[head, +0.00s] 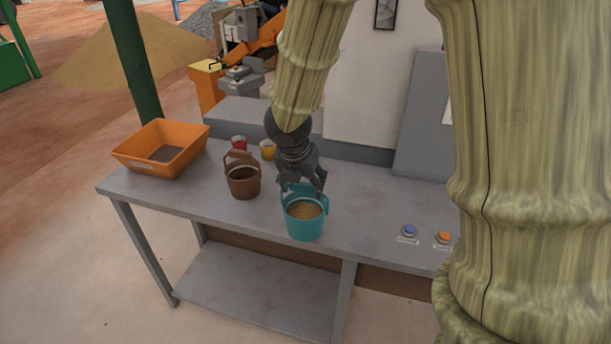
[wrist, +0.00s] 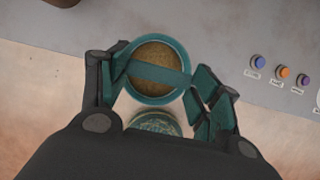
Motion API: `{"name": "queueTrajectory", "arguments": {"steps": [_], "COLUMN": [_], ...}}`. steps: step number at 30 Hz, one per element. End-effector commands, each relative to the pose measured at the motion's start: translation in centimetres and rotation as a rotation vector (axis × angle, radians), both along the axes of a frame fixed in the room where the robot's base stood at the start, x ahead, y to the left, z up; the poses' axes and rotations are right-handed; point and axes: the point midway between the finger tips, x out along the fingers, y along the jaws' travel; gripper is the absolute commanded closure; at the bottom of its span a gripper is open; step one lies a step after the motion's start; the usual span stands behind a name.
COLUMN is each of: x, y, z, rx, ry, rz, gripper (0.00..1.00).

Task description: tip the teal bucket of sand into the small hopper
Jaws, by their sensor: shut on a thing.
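The teal bucket (head: 304,226) is upright at the front edge of the grey table, with tan sand (head: 304,209) inside. My gripper (head: 304,190) is over it from above, shut on its teal handle. The wrist view shows the handle (wrist: 155,74) crossing the bucket's round mouth between my two fingers (wrist: 162,82). I cannot tell whether the bucket's base touches the table. An orange tapered bin (head: 136,158), which looks like the small hopper, stands at the table's left end with a dark greyish-brown inside.
A brown bucket (head: 243,186) stands between the orange bin and the teal bucket. A red cup (head: 239,143) and a yellow cup (head: 268,150) stand behind it. Blue (head: 408,230) and orange (head: 443,237) buttons are to the right. A dark green post (head: 132,62) rises behind the bin.

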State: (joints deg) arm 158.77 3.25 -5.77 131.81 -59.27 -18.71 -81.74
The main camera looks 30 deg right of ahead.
Motion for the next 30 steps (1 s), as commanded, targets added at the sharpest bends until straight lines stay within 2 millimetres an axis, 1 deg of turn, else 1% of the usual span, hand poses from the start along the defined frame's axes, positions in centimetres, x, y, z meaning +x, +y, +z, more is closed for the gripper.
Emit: {"name": "queueTrajectory", "arguments": {"steps": [3, 9, 30], "x": [-0.8, -1.5, -1.5], "y": [0.7, 1.3, 1.3], "z": [0.1, 0.8, 5.1], "rx": [-0.001, 0.0, 0.0], "ry": [-0.002, -0.003, -0.002], "rz": [0.0, -0.001, -0.001], "gripper": [1.0, 1.0, 1.0]}}
